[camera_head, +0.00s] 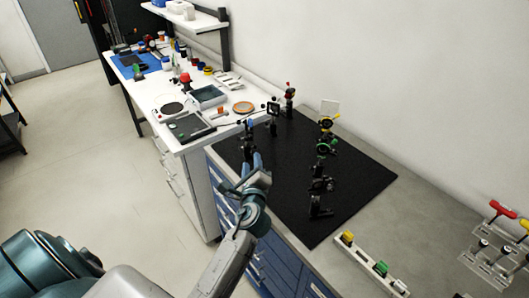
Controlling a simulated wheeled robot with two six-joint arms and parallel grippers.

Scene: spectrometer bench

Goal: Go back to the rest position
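My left gripper (251,166) is over the left front edge of the black mat (285,187), with its two blue fingertips pointing away from me. The fingertips show a small gap with nothing seen between them, so it looks open and empty. My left arm comes in from the lower left. My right gripper is not in view.
Several optical mounts stand on the mat, including one with a green ring (326,148). A white holder (370,265) with coloured pieces lies near the front, and a tool rack (490,262) is at right. A cluttered white bench (187,90) adjoins; floor at left is clear.

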